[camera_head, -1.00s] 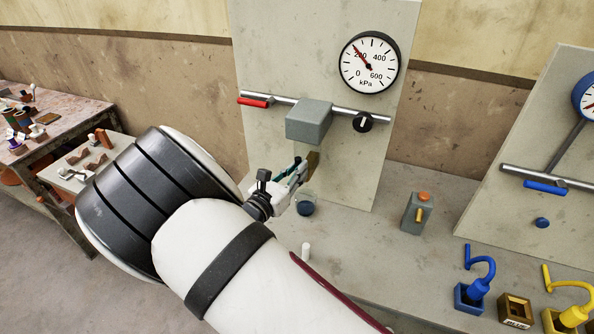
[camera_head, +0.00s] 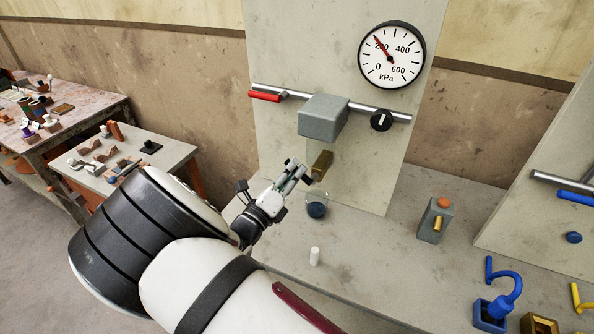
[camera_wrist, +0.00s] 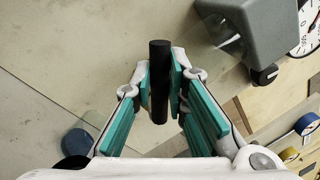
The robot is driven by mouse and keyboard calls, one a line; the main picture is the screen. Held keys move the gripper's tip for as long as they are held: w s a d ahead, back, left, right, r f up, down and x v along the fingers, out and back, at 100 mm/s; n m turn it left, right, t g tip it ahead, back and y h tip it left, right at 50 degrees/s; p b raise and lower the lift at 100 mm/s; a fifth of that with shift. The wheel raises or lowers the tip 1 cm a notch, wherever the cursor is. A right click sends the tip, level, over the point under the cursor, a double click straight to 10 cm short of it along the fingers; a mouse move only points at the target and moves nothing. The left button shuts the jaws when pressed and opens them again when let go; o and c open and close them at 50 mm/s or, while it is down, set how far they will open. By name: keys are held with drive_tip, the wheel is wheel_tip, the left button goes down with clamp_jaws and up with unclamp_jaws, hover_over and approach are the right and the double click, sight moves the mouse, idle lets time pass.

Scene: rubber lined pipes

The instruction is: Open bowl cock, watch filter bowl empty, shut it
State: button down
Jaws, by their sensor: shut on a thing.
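The filter's grey head (camera_head: 324,117) sits on the pipe across the upright panel. My gripper (camera_head: 300,175) is just left of and in front of the bowl. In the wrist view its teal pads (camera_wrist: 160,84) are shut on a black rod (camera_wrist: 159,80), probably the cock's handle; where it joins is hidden. A clear cup with dark blue contents (camera_head: 316,208) stands below.
A gauge (camera_head: 392,55) reads near 200 kPa. A red lever (camera_head: 266,96) and black knob (camera_head: 381,120) sit on the pipe. A white cylinder (camera_head: 315,256) and grey box with orange button (camera_head: 434,220) stand on the bench, with clear room between them.

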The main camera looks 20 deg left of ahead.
drive_tip(key=shift+a+f+n+t+y+b, duration=0.2)
drive_tip(key=shift+f+n+y, duration=0.3)
drive_tip(key=shift+n, duration=0.95)
drive_tip(key=shift+a+f+n+t+y+b, duration=0.25)
drive_tip(key=shift+f+n, duration=0.4)
drive_tip(key=shift+n, duration=0.75)
drive_tip(key=shift+a+f+n+g+y+p, duration=0.1)
drive_tip(key=shift+f+n+y, duration=0.4)
drive_tip(key=shift+n, duration=0.95)
drive_tip(key=shift+f, duration=0.1)
drive_tip(key=c, duration=1.6)
unclamp_jaws()
drive_tip(key=shift+o, duration=0.2)
drive_tip(key=shift+s, duration=0.1)
drive_tip(key=v, duration=1.1)
drive_tip(key=shift+s+f, duration=0.15)
drive_tip(key=shift+s, duration=0.25)
